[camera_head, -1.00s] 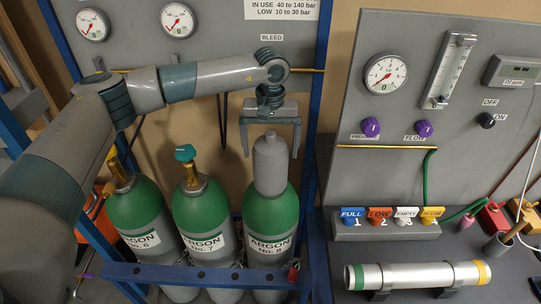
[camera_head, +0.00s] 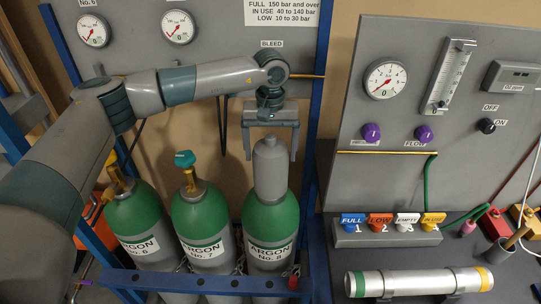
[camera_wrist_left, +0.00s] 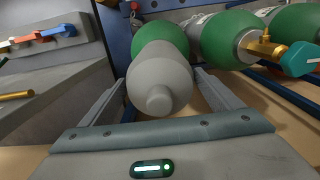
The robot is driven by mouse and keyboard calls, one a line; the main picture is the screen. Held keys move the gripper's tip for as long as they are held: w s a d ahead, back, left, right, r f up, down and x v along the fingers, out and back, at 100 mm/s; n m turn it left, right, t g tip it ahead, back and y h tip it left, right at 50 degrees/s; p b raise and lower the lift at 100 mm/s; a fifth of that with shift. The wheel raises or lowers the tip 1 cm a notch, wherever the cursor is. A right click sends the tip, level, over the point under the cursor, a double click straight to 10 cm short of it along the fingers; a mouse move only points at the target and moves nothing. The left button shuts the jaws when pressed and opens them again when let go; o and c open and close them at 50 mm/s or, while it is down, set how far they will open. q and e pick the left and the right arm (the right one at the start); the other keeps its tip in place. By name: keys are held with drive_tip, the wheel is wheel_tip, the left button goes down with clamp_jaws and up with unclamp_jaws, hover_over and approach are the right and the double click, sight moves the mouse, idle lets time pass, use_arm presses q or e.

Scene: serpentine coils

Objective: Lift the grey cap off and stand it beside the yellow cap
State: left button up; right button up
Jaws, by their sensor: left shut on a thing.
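The grey cap (camera_head: 271,172) stands upright on top of the green argon cylinder No. 8 (camera_head: 270,216). My left gripper (camera_head: 270,157) reaches down from above with one finger on each side of the cap and is shut on it. In the left wrist view the cap (camera_wrist_left: 160,82) lies between the two fingers, its rounded knob facing the camera. The cap is still seated on the cylinder, with no gap visible. I cannot make out a yellow cap in these views. My right gripper is not in view.
Cylinders No. 7 (camera_head: 205,222) and No. 6 (camera_head: 135,226), with brass valves, stand to the left behind a blue rack bar (camera_head: 200,284). At right is a grey bench with a tag block (camera_head: 385,236) and a silver tube (camera_head: 420,282). A gauge panel rises behind it.

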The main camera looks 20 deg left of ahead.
use_arm(q)
wheel_tip(320, 180, up, 17)
drive_tip(key=b, duration=0.6)
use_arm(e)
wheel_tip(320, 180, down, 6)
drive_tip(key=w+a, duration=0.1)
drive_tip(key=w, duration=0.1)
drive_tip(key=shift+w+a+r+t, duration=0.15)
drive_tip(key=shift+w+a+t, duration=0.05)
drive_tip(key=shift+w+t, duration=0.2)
